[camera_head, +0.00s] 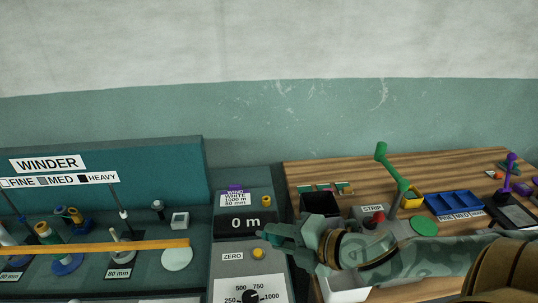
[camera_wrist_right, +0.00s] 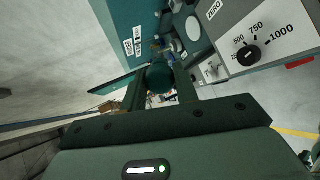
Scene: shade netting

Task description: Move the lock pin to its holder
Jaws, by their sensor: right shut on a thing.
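My right gripper (camera_head: 277,234) reaches in from the right and hangs over the grey counter panel, close to its ZERO label. In the right wrist view its fingers (camera_wrist_right: 161,92) are shut on a dark green, round-ended piece (camera_wrist_right: 160,77), which I take to be the lock pin. Most of that piece is hidden by the fingers and its own round end. I cannot make out its holder with certainty in either view. My left gripper is not in view.
The winder (camera_head: 105,205) with spools stands at the left, an orange-yellow bar (camera_head: 110,248) across its front. The grey counter (camera_head: 238,224) reads 0 m. A wooden bench (camera_head: 345,169) at the right carries a green crank (camera_head: 391,165), a blue tray (camera_head: 453,203) and a black bin (camera_head: 320,203).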

